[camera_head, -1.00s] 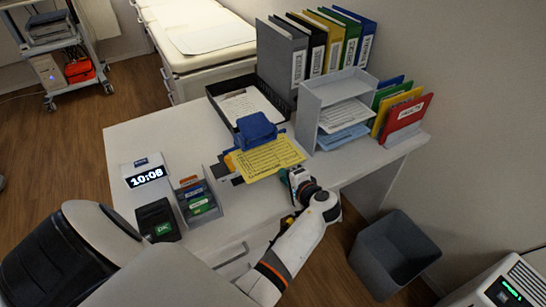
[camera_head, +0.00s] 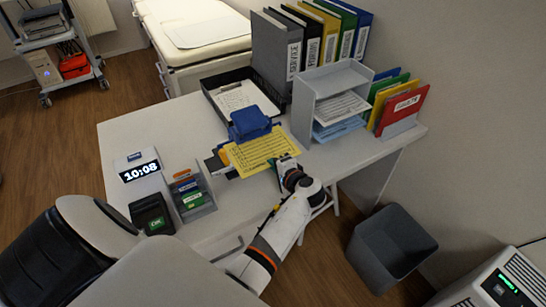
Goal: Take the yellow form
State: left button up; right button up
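The yellow form (camera_head: 262,153) is a printed sheet on the white desk. Its far left edge meets a blue desk device (camera_head: 249,124), and I cannot tell whether it is under or in it. My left gripper (camera_head: 285,164) is at the form's near right edge, with its fingers close to or over that edge. I cannot tell whether the fingers are open or shut on the paper. My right gripper is not in view.
A black tray (camera_head: 211,93) with white paper stands behind. A grey paper rack (camera_head: 304,111), binders (camera_head: 273,50) and coloured folders (camera_head: 404,105) stand at the right. A clock (camera_head: 137,167) and card holder (camera_head: 191,194) stand at the left. A bin (camera_head: 392,250) is on the floor.

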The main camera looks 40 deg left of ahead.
pick_arm(q)
grip_shut()
jog(key=shift+r, duration=0.1)
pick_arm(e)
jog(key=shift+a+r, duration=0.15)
pick_arm(q)
jog(key=shift+d, duration=0.1)
